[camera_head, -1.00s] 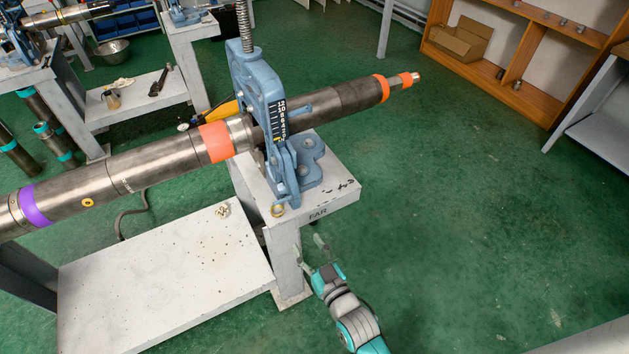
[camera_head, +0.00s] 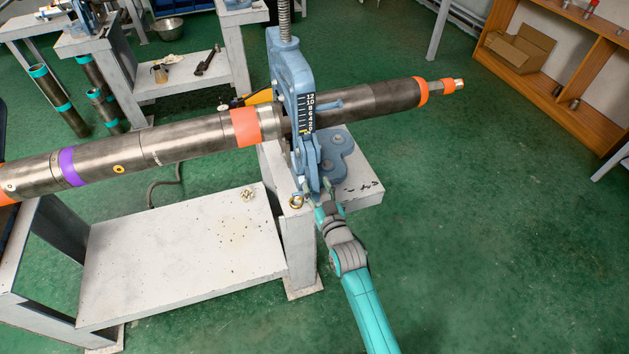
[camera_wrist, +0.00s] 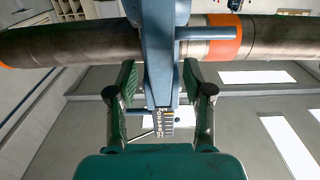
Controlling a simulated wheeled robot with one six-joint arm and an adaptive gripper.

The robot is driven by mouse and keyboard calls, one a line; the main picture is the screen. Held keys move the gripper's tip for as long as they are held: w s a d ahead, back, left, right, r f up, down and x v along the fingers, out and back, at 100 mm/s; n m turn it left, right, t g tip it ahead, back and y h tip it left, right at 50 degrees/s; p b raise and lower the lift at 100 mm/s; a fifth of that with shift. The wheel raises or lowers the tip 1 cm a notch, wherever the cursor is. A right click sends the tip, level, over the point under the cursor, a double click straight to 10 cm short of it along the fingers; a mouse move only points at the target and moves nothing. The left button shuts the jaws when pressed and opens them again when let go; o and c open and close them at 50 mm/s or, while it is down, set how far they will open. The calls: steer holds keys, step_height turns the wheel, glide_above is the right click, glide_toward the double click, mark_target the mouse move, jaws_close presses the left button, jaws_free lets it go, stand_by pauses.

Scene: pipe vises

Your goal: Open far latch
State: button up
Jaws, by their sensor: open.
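The far vise (camera_head: 293,90) is a blue frame with a black number scale, standing on a white stand and holding a long grey pipe (camera_head: 380,100) with orange bands. Its latch (camera_head: 312,162) is the blue upright piece at the lower front of the frame. My gripper (camera_head: 324,197) is at the foot of the latch, in front of the stand's edge. In the wrist view my gripper (camera_wrist: 160,95) is open, one finger on each side of a blue vise bar (camera_wrist: 160,60). I cannot tell whether the fingers touch it. The stand's FAR label is hidden behind my arm.
A brass ring (camera_head: 296,201) sits on the stand's corner left of my gripper. A lower white shelf (camera_head: 180,250) extends left. Green floor (camera_head: 480,230) is clear to the right. A wooden shelf unit (camera_head: 545,75) stands at the back right.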

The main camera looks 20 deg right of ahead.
steer(key=shift+w, duration=1.3)
jaws_close()
